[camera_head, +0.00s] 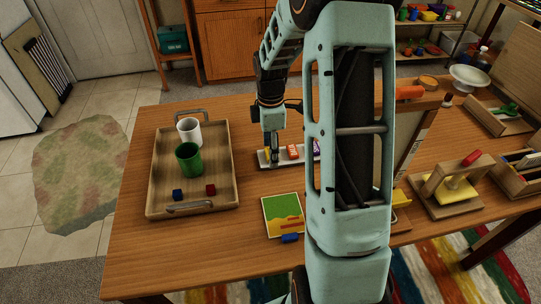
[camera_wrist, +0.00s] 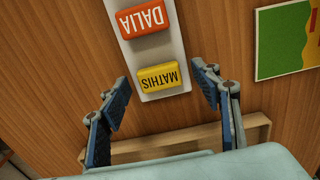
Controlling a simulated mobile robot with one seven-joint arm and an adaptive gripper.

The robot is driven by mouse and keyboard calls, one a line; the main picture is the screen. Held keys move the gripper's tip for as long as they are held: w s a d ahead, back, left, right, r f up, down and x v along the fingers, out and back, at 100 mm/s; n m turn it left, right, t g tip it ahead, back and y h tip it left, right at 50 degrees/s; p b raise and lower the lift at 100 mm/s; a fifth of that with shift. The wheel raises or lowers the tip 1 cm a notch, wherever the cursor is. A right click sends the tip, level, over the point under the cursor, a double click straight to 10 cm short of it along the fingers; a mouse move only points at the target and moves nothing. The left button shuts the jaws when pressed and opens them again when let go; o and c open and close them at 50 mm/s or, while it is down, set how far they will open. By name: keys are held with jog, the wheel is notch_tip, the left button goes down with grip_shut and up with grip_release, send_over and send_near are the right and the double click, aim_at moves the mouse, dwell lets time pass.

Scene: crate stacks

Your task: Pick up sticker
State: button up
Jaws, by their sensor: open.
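A white strip (camera_head: 283,163) lies on the wooden table and carries name pieces. The head view also shows a purple piece (camera_head: 317,147) at the strip's right, partly behind my arm. I cannot tell which piece is the sticker. My gripper (camera_wrist: 162,80) is open and empty, with the yellow piece between its spread fingertips in the picture. In the head view my gripper (camera_head: 274,152) is over the strip's left end.
A wooden tray (camera_head: 226,160) at left holds a white cup (camera_head: 189,131), a green cup (camera_head: 189,159) and small blue and red blocks. A green, yellow and red picture card (camera_head: 283,214) lies in front of the strip. Wooden boxes (camera_head: 446,193) stand at right.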

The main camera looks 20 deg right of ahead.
jog(key=c, duration=0.8)
jog(key=shift+r, duration=0.15)
